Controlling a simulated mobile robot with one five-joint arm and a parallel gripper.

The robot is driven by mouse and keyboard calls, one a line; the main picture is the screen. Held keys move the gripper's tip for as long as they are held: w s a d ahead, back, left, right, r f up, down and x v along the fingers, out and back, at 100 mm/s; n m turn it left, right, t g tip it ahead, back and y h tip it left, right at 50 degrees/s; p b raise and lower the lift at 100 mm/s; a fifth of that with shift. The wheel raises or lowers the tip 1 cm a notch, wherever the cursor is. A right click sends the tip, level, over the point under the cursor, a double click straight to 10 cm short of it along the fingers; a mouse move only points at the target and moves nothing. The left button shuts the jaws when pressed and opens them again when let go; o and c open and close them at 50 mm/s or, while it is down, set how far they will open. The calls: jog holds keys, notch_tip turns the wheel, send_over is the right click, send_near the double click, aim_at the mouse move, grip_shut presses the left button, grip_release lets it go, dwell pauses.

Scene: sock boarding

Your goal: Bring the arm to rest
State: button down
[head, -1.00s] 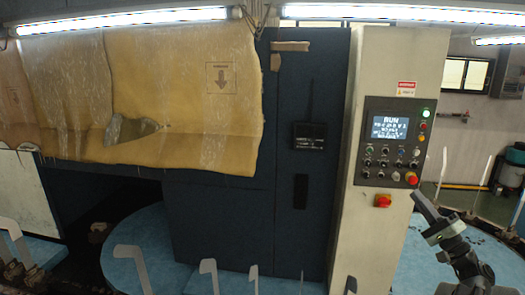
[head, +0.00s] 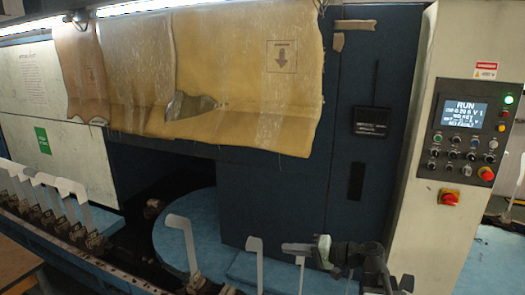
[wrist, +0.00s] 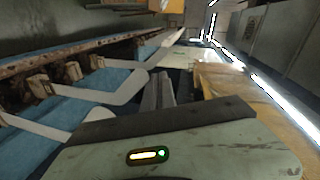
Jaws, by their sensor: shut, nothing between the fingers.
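My gripper (head: 297,247) is in the lower middle of the head view, with its fingers pointing left. It is shut and empty, in front of the dark blue machine and close to the white boards in the picture. In the wrist view the two fingers (wrist: 158,92) lie together in the middle, with nothing between them. My arm reaches in from the lower right of the head view. Whether the fingers touch a board cannot be told.
White foot-shaped boards (head: 70,188) stand in a row along a blue rail, and several also show in the wrist view (wrist: 95,93). A tan cover (head: 240,80) hangs on the machine. A control panel (head: 463,130) reading RUN is at right. A light blue round surface (head: 185,240) lies below.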

jog(key=s+a+f+n+g+h+b, duration=0.1)
jog(key=s+a+f+g+h, duration=0.2)
jog(key=f, duration=0.4)
jog(key=s+a+f+n+g+h+b, duration=0.1)
jog(key=s+a+f+g+h, duration=0.1)
jog(key=s+a+f, duration=0.3)
jog(key=s+d+f+h, duration=0.1)
jog(key=d+f+h, duration=0.3)
jog(key=d, duration=0.3)
jog(key=s+d+f+g+h, duration=0.1)
jog(key=s+d+f+h, duration=0.1)
jog(key=d+f+h, duration=0.3)
jog(key=d, duration=0.3)
jog(key=shift+d+f+g, duration=0.3)
